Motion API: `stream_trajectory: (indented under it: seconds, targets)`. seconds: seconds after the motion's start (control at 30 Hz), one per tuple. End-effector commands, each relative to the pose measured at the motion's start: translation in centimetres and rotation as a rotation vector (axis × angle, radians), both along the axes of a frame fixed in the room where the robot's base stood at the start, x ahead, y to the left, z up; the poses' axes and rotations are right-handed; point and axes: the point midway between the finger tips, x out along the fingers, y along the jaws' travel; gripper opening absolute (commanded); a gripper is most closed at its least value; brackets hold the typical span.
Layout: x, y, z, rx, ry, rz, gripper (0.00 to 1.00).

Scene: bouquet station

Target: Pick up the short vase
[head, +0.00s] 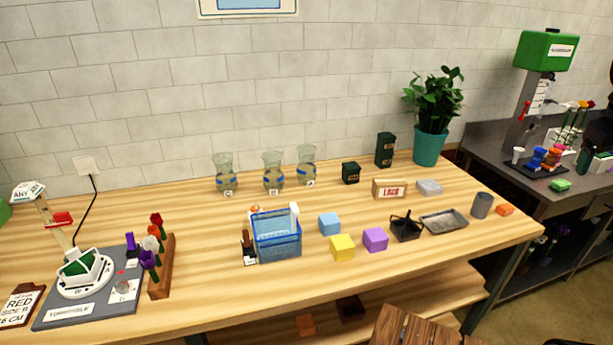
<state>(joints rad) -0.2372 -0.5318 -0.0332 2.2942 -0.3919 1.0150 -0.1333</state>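Three clear glass vases with blue bands stand in a row at the back of the wooden table: a left one (226,174), a middle one (273,173) and a right one (307,166). Each has a small label at its base, and they look close in height. To their right stand a short dark green container (350,173) and a taller dark green one (385,150). I cannot tell whether these are vases or boxes, or which item is the short vase. All stand upright. My gripper is not in view.
A blue bin (277,240) stands in front of the vases, near blue (329,223), yellow (342,247) and purple (375,239) blocks. A flower rack (160,275) is at left. A potted plant (428,147) and grey cup (481,205) are at right.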

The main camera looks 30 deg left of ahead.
Motion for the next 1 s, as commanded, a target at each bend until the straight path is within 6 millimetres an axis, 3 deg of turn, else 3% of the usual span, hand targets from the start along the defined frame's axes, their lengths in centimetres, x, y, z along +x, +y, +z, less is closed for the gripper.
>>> stream_trajectory:
  seconds: [0.03, 0.27, 0.47, 0.6, 0.77, 1.0]
  targets:
    - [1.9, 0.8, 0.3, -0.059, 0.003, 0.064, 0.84]
    - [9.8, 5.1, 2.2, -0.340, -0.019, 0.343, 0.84]
    - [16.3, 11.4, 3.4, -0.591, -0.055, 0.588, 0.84]
    - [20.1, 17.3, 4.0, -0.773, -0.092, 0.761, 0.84]
    - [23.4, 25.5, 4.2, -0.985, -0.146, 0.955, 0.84]
    - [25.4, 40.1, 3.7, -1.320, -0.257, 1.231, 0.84]
